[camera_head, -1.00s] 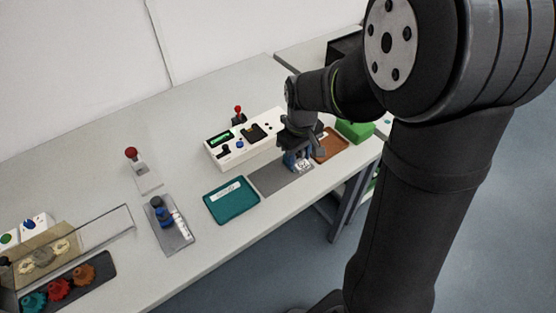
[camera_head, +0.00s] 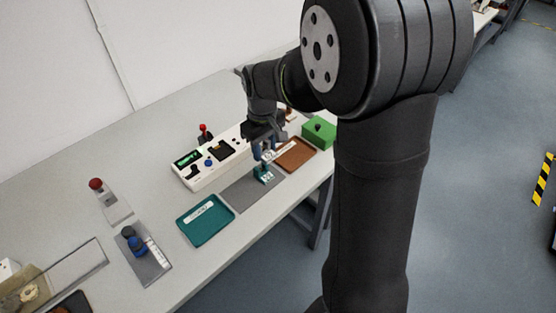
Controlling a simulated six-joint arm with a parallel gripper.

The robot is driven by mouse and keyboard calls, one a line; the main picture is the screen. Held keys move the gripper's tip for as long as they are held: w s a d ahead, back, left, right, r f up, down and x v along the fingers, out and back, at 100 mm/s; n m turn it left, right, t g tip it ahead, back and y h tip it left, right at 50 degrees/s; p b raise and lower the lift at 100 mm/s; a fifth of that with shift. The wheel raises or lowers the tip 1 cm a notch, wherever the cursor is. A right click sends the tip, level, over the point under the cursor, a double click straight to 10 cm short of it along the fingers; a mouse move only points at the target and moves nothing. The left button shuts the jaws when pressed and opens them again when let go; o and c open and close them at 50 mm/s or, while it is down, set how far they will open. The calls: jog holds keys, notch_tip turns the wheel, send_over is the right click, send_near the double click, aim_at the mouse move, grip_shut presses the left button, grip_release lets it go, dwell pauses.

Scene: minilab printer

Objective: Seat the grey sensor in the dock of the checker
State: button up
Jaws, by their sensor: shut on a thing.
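The checker (camera_head: 190,177) is a long white box with a green-lit display, a dark square recess (camera_head: 221,149) that looks like its dock, and small knobs. My gripper (camera_head: 262,164) points down over the right part of the grey mat (camera_head: 240,196), in front of the checker. Its bluish fingers are shut on a small teal-looking thing (camera_head: 264,175), at or just above the mat; contact is unclear. I cannot make out a grey sensor for certain. The recess has nothing clearly seated in it. My gripper and wrist hide the checker's right end.
A teal tray (camera_head: 205,236) with a white label lies left of the mat; a brown tray (camera_head: 304,160) lies right. A green box (camera_head: 319,133) stands beyond. A red-knobbed lever (camera_head: 97,187) and a grey plate with a blue-and-black piece (camera_head: 135,240) are further left.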

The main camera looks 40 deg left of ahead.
jog(key=r, duration=0.2)
send_over(221, 151)
jog(key=shift+a+f, duration=0.15)
jog(key=shift+f, duration=2.8)
jog(key=shift+f, duration=0.1)
jog(key=shift+f, duration=1.1)
jog(key=shift+f, duration=0.2)
jog(key=shift+f, duration=0.6)
jog(key=o, duration=1)
jog(key=shift+f, duration=0.1)
jog(key=shift+c, duration=0.2)
jog(key=shift+o, duration=0.5)
